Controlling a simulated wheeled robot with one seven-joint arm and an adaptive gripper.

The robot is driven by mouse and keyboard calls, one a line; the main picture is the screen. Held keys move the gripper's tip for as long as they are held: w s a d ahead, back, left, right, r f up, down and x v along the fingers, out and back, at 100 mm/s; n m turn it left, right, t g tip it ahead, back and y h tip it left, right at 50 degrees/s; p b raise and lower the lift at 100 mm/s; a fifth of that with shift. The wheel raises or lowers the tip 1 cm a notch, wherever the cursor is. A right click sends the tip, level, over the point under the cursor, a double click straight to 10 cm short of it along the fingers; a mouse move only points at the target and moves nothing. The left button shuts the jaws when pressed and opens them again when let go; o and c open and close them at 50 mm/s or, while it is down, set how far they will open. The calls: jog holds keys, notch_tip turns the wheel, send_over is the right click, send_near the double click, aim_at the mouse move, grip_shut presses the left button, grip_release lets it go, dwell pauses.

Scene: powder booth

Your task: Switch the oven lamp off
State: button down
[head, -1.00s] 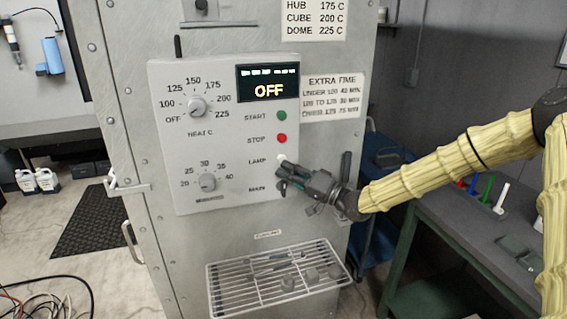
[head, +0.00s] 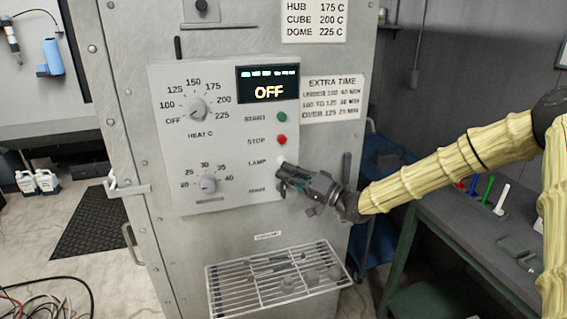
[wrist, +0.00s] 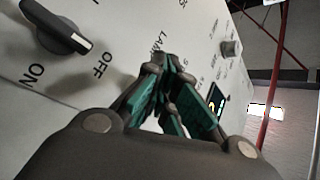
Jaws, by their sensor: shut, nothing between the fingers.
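The oven control panel (head: 225,140) faces me, and its LAMP label (head: 257,162) is at the lower right. A small pale part (head: 281,159) shows beside that label, just above my fingertips; the rest of the lamp control is hidden. My gripper (head: 282,178) is shut and empty, its green-padded fingers at the panel between the LAMP and MAIN rows. In the wrist view, my gripper (wrist: 165,70) points at the panel close to the LAMP lettering (wrist: 160,40). I cannot tell whether the fingertips touch it, nor the lamp's state.
A dark knob (wrist: 55,30) with ON and OFF marks sits beside my fingers in the wrist view. Above the gripper are a red stop button (head: 281,140), a green start button (head: 281,117) and a display (head: 268,84) reading OFF. A wire rack (head: 225,285) juts out below.

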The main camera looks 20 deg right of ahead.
jog(key=shift+w, duration=0.1)
dwell(0.3)
jog(key=shift+w, duration=0.4)
jog(key=shift+w+b, duration=0.35)
jog(key=shift+w, duration=0.1)
dwell(0.9)
jog(key=shift+s, duration=0.95)
jog(key=shift+s+p, duration=0.1)
jog(key=shift+p, duration=0.2)
jog(key=s+p, duration=0.1)
jog(key=s, duration=0.4)
jog(key=shift+s, duration=0.4)
jog(key=shift+f, duration=0.1)
